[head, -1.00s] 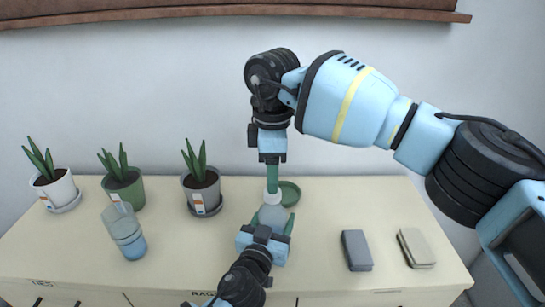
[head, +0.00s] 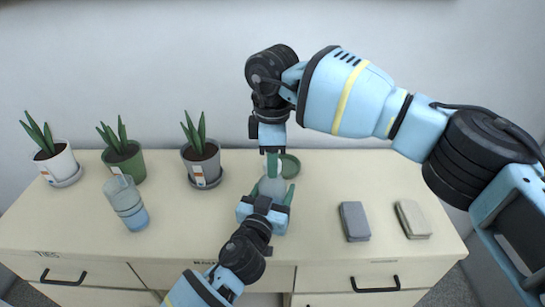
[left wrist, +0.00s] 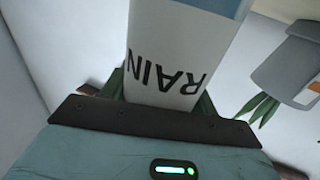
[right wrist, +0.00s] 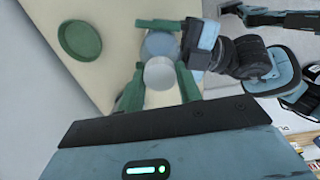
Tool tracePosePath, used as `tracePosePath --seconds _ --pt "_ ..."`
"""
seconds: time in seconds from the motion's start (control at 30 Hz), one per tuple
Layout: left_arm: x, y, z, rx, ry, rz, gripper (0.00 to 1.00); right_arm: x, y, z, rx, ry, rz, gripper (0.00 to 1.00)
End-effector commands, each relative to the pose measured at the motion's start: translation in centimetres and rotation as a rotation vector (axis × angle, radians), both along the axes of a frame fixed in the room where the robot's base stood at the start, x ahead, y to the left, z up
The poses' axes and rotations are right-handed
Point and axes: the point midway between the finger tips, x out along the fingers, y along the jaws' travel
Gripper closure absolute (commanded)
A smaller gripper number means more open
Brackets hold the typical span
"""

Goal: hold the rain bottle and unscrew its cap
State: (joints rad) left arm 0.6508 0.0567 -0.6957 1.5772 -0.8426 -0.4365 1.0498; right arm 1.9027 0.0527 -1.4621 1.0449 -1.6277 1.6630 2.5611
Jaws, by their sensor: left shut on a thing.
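The rain bottle (head: 272,187) stands upright over the dresser top; its white label with RAIN fills the middle of the left wrist view (left wrist: 175,60). My left gripper (head: 265,205) is shut on the bottle's body from the front. My right gripper (head: 272,163) points straight down over the bottle's top. In the right wrist view the round white cap (right wrist: 160,73) shows between the two green fingers of my right gripper (right wrist: 158,90), with small gaps at its sides, so this gripper is open around or just above it. The fingers partly hide the cap in the head view.
A green saucer (head: 290,165) lies just behind the bottle. Another bottle with blue contents (head: 127,205) stands at left. Potted plants in white (head: 60,165), green (head: 125,168) and grey (head: 202,167) line the back left. Grey (head: 355,221) and beige (head: 413,219) blocks lie at right.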

Motion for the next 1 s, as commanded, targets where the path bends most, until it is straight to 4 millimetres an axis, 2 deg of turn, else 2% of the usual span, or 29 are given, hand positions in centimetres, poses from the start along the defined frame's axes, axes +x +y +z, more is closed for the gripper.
tracePosePath --seconds 0.1,0.2,0.33,1.0 --pt "-0.01 0.0 -0.04 0.0 0.001 0.0 1.0 0.02 0.0 0.02 0.0 -0.001 0.0 0.93" --pt "-0.01 0.0 -0.04 0.0 0.001 0.0 1.0 0.02 0.0 0.03 0.0 -0.001 0.016 0.93" --pt "-0.01 -0.01 -0.04 0.0 0.001 0.0 1.0 0.03 0.0 0.04 0.0 -0.001 0.132 0.94" --pt "-0.02 -0.03 -0.03 0.0 0.0 -0.001 1.0 0.05 0.09 0.15 0.0 -0.001 1.224 0.94"
